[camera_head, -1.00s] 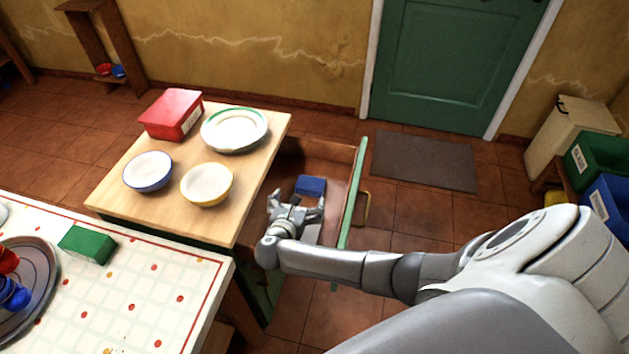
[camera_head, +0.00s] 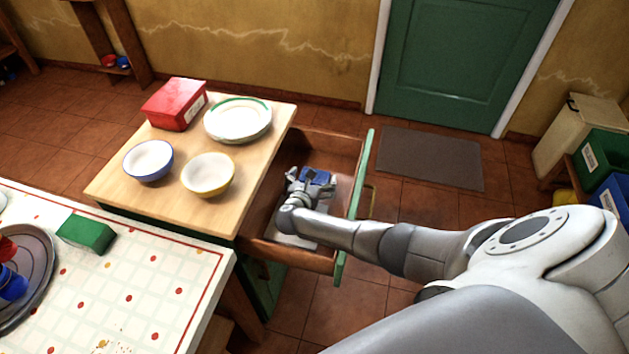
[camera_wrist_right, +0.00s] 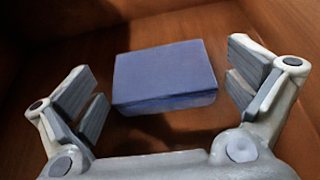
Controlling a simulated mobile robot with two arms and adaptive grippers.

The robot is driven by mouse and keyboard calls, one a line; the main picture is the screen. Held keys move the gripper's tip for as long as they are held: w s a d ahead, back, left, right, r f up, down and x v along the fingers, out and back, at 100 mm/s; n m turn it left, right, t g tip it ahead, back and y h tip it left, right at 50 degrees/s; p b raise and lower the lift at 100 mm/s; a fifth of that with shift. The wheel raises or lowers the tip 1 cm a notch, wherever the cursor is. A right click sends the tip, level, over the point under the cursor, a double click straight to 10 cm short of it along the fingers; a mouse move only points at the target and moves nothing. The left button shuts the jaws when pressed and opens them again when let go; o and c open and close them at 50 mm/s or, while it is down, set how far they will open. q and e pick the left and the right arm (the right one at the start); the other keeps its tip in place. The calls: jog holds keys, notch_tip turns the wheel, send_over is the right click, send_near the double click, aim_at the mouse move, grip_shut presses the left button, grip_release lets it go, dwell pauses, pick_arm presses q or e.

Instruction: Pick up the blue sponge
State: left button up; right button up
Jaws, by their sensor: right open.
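The blue sponge (camera_head: 318,175) lies in the open wooden drawer (camera_head: 338,150) below the counter top. In the right wrist view the sponge (camera_wrist_right: 165,75) is a flat blue block, lying between and slightly beyond the fingers. My right gripper (camera_head: 312,178) is inside the drawer beside the sponge, and partly covers it in the head view. In the wrist view the right gripper (camera_wrist_right: 165,90) is open, with its fingers spread wider than the sponge and nothing held. My left gripper is in neither view.
The drawer's green front (camera_head: 357,200) stands to the right of my right gripper. On the wooden counter are a red box (camera_head: 172,106), a plate (camera_head: 238,120) and two bowls.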

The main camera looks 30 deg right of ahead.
jog(key=shift+w+d+f, duration=0.1)
jog(key=shift+w+d, duration=0.05)
jog(key=shift+d, duration=0.05)
jog(key=c, duration=0.8)
